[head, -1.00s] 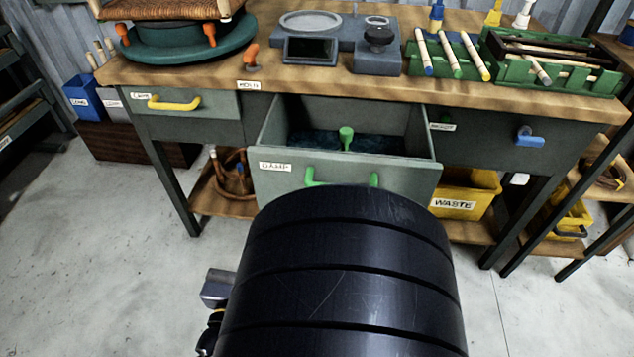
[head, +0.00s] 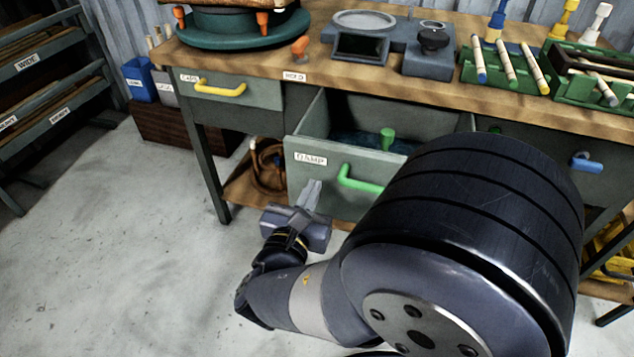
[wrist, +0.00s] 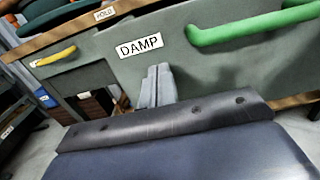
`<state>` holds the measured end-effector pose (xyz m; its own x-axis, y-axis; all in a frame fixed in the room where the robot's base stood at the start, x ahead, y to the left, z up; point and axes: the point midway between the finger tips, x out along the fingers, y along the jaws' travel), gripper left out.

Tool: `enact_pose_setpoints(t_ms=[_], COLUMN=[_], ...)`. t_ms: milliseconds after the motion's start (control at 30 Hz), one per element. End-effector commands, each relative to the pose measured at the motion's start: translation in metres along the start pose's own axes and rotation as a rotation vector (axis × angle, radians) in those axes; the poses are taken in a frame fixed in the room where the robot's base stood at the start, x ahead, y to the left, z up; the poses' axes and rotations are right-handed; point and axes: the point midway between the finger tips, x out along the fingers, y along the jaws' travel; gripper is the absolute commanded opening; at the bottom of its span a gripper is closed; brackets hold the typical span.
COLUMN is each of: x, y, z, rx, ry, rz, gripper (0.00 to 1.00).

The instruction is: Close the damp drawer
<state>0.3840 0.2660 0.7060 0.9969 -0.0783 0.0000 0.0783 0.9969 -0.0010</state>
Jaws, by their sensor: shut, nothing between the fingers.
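The damp drawer (head: 328,178) stands pulled out from the workbench. It has a grey-green front, a white label and a green handle (head: 358,180). Inside it lie dark blue material and a green knob-like piece (head: 387,139). In the wrist view the drawer front (wrist: 165,68) fills the upper part, with its DAMP label and green handle (wrist: 255,27). My gripper (head: 311,190) is shut and empty, in front of the drawer's left part, below the label. Its fingertips also show in the wrist view (wrist: 158,72), close to the front; I cannot tell if they touch. My arm hides the drawer's right part.
The workbench top (head: 420,88) holds a grey device and green racks with sticks. A drawer with a yellow handle (head: 220,88) is at the left, and a blue handle (head: 585,161) at the right. A brown crate (head: 175,125) stands left. Open floor lies front left.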

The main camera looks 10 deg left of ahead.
Motion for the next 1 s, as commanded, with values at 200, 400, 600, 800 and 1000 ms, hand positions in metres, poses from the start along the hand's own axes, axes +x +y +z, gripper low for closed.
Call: enact_pose_setpoints(t_ms=[200, 400, 600, 800, 1000], x=[0.025, 0.032, 0.032, 0.034, 0.046], y=[0.0, 0.0, 0.0, 0.0, -0.001], z=[-0.001, 0.0, 0.0, 0.0, 0.0], rx=[0.001, 0.001, 0.001, 0.001, 0.001], ry=[-0.001, 0.0, 0.0, 0.0, 0.0], rz=[-0.002, 0.0, 0.0, 0.0, -0.002], gripper=[0.0, 0.0, 0.0, 0.0, 0.0])
